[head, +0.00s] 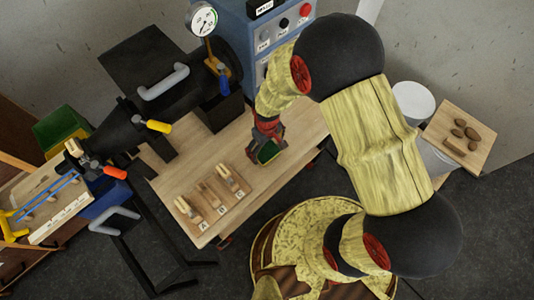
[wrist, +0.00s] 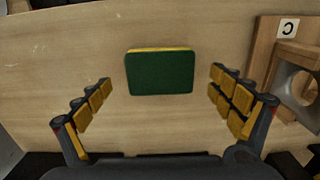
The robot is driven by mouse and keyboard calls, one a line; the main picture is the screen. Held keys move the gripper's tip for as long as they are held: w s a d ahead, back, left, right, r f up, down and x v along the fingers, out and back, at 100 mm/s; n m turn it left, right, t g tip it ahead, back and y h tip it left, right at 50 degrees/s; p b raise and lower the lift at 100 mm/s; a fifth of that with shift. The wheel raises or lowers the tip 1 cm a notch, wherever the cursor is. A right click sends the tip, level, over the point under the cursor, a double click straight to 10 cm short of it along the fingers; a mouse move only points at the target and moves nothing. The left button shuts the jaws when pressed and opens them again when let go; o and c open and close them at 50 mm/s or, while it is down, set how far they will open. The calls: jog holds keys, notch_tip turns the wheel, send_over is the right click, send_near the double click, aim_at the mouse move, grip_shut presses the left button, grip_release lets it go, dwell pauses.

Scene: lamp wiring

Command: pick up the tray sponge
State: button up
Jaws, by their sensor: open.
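The sponge is a flat block, dark green on top with a thin yellow edge. It lies on the wooden bench top in the wrist view (wrist: 160,73), in the upper middle. In the head view the sponge (head: 268,153) shows as a green patch just below my gripper (head: 267,136). In the wrist view my gripper (wrist: 162,88) is open, with one yellow-padded finger to the left of the sponge and one to the right. There is clear wood between each finger and the sponge, and nothing is held.
A wooden holder marked C (wrist: 288,28) stands right of my fingers. The head view shows a lettered row of wooden holders (head: 212,200) on the bench. A black machine (head: 185,95) with a gauge and a blue control box (head: 262,45) stand behind. A small table (head: 473,118) holds brown pieces.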

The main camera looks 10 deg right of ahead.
aim_at(267, 153)
notch_tip(267, 153, down, 3)
jog(key=shift+r+b, duration=0.2)
jog(key=shift+b, duration=0.1)
jog(key=shift+r, duration=0.1)
jog(key=shift+c, duration=0.2)
jog(key=c, duration=0.7)
jog(key=shift+c, duration=0.3)
